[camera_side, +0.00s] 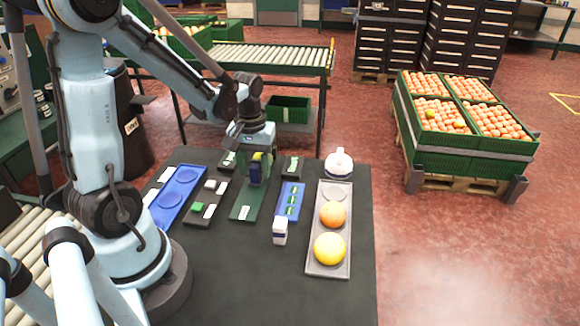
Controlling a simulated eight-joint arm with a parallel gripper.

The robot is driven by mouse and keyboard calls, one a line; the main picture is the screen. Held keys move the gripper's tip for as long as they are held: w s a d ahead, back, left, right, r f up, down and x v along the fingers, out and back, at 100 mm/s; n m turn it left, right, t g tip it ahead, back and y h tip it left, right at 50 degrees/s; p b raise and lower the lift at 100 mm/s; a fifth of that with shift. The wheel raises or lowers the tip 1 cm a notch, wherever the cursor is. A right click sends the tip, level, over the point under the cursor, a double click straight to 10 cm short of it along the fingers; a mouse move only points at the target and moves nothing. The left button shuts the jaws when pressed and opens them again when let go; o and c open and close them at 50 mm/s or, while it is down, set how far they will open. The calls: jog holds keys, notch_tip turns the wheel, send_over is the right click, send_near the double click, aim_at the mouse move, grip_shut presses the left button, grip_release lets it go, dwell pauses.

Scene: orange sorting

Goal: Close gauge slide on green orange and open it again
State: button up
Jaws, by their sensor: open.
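My gripper (255,178) points down over the far middle of the dark table, above a dark green plate (244,213) with a white label. It is open. A blue and yellow part shows at its fingers; I cannot tell whether it belongs to the gripper or to the gauge. I cannot make out the gauge slide, and no green orange shows; either may be hidden behind the gripper. An orange fruit (332,214) and a yellow fruit (329,248) sit in a grey tray (327,271) at the right.
A white rounded object (338,163) stands at the tray's far end. A blue strip with green marks (290,202) and a small white bottle-like object (280,231) are left of the tray. A blue tray (176,198) lies at the left. The table's front (260,290) is clear.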

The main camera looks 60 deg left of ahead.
jog(key=shift+f, duration=0.4)
grip_shut()
